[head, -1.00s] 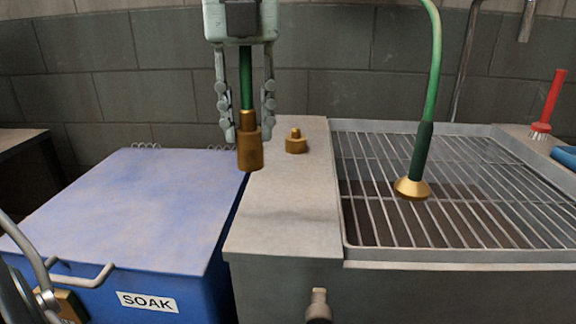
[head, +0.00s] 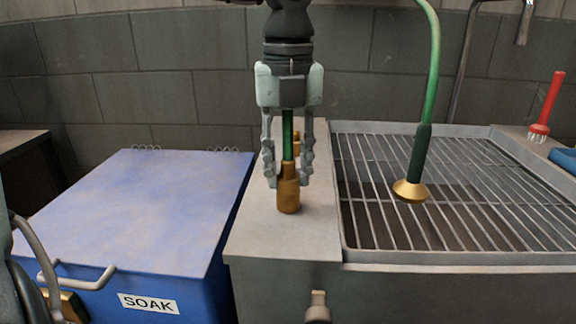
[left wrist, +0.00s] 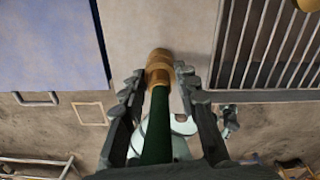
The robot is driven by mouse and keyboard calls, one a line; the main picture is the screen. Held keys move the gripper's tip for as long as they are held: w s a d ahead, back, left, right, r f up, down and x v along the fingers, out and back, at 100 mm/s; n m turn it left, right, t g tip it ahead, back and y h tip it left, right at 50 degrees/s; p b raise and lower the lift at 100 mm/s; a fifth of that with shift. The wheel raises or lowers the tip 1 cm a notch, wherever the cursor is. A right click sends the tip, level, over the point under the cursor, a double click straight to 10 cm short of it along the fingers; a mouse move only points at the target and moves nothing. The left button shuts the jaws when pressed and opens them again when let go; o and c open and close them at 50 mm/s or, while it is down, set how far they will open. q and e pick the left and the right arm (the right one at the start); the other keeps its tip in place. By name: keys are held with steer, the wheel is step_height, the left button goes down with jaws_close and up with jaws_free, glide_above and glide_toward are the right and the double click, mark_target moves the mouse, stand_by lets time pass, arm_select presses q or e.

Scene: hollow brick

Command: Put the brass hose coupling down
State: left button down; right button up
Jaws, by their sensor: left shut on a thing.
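The brass hose coupling (head: 288,193) is on the end of a green hose (head: 288,135). It hangs upright over the grey ledge between the blue lidded bin and the sink grate. My left gripper (head: 287,180) points down and is shut on it, with a finger on each side. In the left wrist view the coupling (left wrist: 159,66) shows between the fingertips (left wrist: 160,80), over the ledge. I cannot tell whether its lower end touches the ledge. My right gripper is not seen.
A small brass fitting (head: 297,139) stands behind my left gripper, mostly hidden. The blue bin (head: 130,205), marked SOAK, is at the left. A green spray hose (head: 424,140) hangs over the sink grate (head: 450,225). A red brush (head: 546,105) stands at the right. The front ledge is clear.

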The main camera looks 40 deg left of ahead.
arm_select(q)
steer(key=shift+f, duration=0.1)
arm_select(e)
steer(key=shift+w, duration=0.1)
arm_select(q)
steer(key=c, duration=1.4)
jaws_free()
steer(key=shift+o, duration=1.3)
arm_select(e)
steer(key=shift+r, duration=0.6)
